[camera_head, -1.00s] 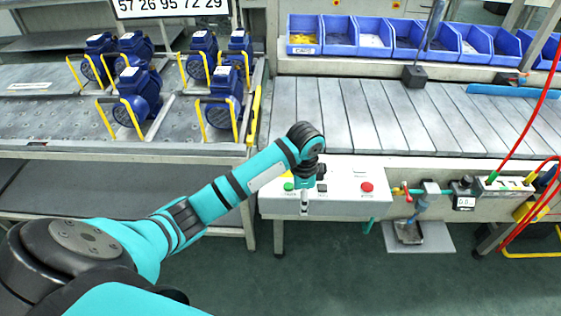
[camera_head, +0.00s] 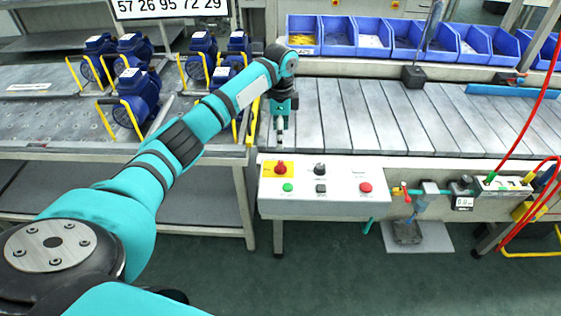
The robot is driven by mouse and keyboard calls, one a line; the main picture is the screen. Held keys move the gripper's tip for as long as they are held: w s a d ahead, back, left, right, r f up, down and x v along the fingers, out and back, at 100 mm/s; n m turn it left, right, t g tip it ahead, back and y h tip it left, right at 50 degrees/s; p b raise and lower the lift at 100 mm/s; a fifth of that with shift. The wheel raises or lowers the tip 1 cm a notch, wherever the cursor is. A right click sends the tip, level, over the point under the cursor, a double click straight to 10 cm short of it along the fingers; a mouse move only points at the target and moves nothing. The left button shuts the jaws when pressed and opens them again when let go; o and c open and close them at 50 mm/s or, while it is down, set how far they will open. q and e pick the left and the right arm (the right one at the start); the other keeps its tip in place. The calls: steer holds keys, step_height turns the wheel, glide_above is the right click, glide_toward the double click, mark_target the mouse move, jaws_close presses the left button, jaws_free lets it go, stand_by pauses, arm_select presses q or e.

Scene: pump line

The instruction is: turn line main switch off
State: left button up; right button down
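The line main switch, a red rotary knob on a yellow plate (camera_head: 280,168), sits at the upper left of the light grey control panel (camera_head: 325,205). Its exact turn position is too small to read. My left gripper (camera_head: 280,143) points down over the near edge of the slatted conveyor, a little above and behind the switch in the picture. It looks apart from the switch. Its tips show as one narrow grey shape, so I cannot tell if they are open or shut. My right gripper is not in view.
The panel also has a green button (camera_head: 288,187), a black selector (camera_head: 320,169), a black button (camera_head: 321,188) and a red button (camera_head: 365,187). Blue pumps (camera_head: 137,92) stand on the left table. Red hoses (camera_head: 530,118) hang at the right.

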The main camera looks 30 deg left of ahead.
mark_target(280, 164)
arm_select(q)
step_height(280, 164, down, 12)
steer(key=shift+f+p, duration=0.15)
steer(key=shift+p, duration=0.2)
steer(key=c, duration=1.2)
steer(key=shift+o, duration=0.2)
